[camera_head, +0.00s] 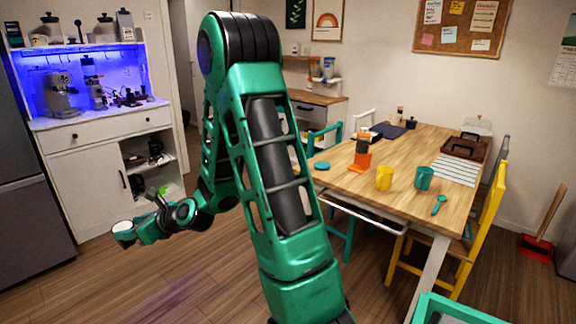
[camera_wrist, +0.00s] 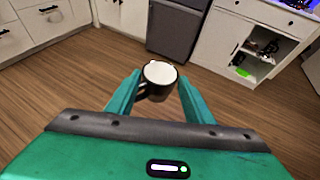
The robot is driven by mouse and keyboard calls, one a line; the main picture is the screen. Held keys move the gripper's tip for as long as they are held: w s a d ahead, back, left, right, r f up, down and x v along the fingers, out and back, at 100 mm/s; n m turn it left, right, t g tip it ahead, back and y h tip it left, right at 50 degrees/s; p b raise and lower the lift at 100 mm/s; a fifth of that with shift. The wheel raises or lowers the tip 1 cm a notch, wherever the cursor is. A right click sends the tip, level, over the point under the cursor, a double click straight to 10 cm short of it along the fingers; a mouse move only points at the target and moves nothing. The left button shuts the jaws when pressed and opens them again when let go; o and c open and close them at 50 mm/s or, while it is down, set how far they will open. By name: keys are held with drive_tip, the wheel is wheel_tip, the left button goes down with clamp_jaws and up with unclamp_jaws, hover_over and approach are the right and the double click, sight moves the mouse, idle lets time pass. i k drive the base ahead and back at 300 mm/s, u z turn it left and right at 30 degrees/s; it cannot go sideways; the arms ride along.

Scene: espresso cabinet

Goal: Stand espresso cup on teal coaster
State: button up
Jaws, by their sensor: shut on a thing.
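The espresso cup (camera_wrist: 158,73) is dark outside with a white top or inside; I cannot tell which. My gripper (camera_wrist: 160,80) is shut on it, with one teal finger on each side. In the head view the cup (camera_head: 123,233) is at the far left end of my arm, held in the air over the wood floor. My gripper (camera_head: 138,230) is partly hidden there by the wrist. A flat round teal coaster (camera_head: 322,165) lies near the left edge of the wooden table, well to the right of the cup. Nothing shows on it.
The wooden table (camera_head: 408,150) also bears an orange-and-black object (camera_head: 361,157), a yellow mug (camera_head: 384,178), a teal mug (camera_head: 424,178) and a teal spoon (camera_head: 439,205). Chairs stand around it, including a yellow chair (camera_head: 484,230). A white cabinet (camera_head: 90,160) stands at left. Floor between is open.

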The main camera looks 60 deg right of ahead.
sight(319, 166)
drive_tip(key=u, duration=0.05)
drive_tip(key=i, duration=0.95)
drive_tip(key=z, duration=0.55)
drive_tip(key=i, duration=0.7)
drive_tip(key=z, duration=0.8)
drive_tip(key=i, duration=0.35)
drive_tip(key=z, duration=0.25)
